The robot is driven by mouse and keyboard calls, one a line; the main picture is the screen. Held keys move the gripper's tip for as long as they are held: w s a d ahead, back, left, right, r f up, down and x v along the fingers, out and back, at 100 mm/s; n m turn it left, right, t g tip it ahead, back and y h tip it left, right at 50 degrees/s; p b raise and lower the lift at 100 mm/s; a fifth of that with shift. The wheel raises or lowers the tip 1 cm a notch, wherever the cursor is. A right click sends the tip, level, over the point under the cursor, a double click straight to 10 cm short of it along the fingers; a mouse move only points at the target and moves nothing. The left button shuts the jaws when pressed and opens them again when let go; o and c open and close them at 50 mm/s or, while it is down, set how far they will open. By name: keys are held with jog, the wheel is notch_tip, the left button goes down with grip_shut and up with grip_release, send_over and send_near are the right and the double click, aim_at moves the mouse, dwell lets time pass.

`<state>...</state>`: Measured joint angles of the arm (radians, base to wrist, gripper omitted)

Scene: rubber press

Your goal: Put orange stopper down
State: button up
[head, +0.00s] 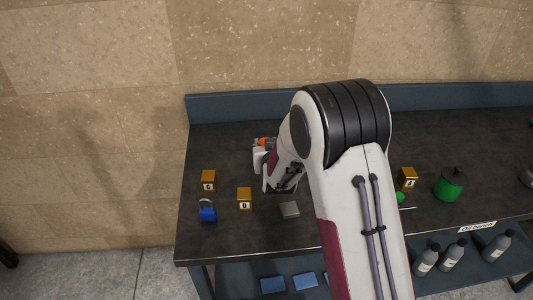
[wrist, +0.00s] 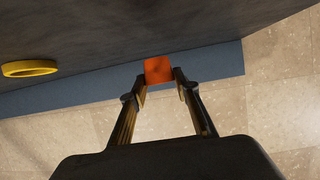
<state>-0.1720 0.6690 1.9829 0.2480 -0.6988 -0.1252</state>
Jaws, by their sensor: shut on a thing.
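The orange stopper (wrist: 158,70) is between the fingertips of my gripper (wrist: 160,80) in the wrist view, and the fingers are shut on it. In the head view a small orange patch of the stopper (head: 263,141) shows at the left of my arm, over the back left part of the bench (head: 225,145). The rest of my gripper there is partly hidden by my own arm. I cannot tell whether the stopper touches the bench top.
A yellow ring (wrist: 30,68) lies on the bench in the wrist view. Wooden lettered blocks (head: 208,180) (head: 244,198), a blue padlock (head: 207,212) and a grey block (head: 290,209) are near the front left. A green canister (head: 450,184) stands at right. The back left is clear.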

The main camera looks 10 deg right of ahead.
jog(key=shift+f, duration=1.85)
jog(key=shift+f, duration=0.15)
jog(key=o, duration=1.1)
jog(key=shift+s+r, duration=0.1)
jog(key=shift+r, duration=0.1)
jog(key=shift+s+r, duration=0.2)
jog(key=shift+s, duration=0.25)
jog(key=shift+v, duration=5.4)
